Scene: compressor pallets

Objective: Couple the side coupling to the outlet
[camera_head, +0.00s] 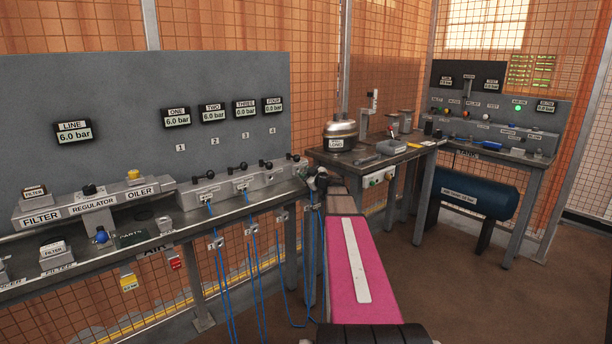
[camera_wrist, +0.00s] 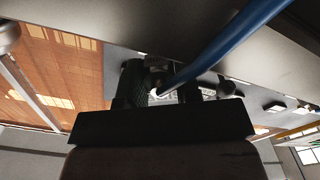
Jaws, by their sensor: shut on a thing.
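My gripper (camera_head: 317,178) is at the right end of the long bench, close to the front of the outlet block under number 4 (camera_head: 297,167). In the wrist view my gripper (camera_wrist: 162,88) has its dark fingers closed around the end of a blue hose (camera_wrist: 222,48). The coupling (camera_wrist: 157,92) at the hose end shows only as a small pale part between the fingers; most of it is hidden. The outlet's mouth is hidden behind my gripper, so I cannot tell whether the coupling touches it.
Blue hoses (camera_head: 219,260) hang from the bench front on small brackets (camera_head: 216,243). Filter, regulator and oiler (camera_head: 93,204) stand on the left. A side bench with a silver pot (camera_head: 340,134) and a blue tank (camera_head: 474,190) stand right.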

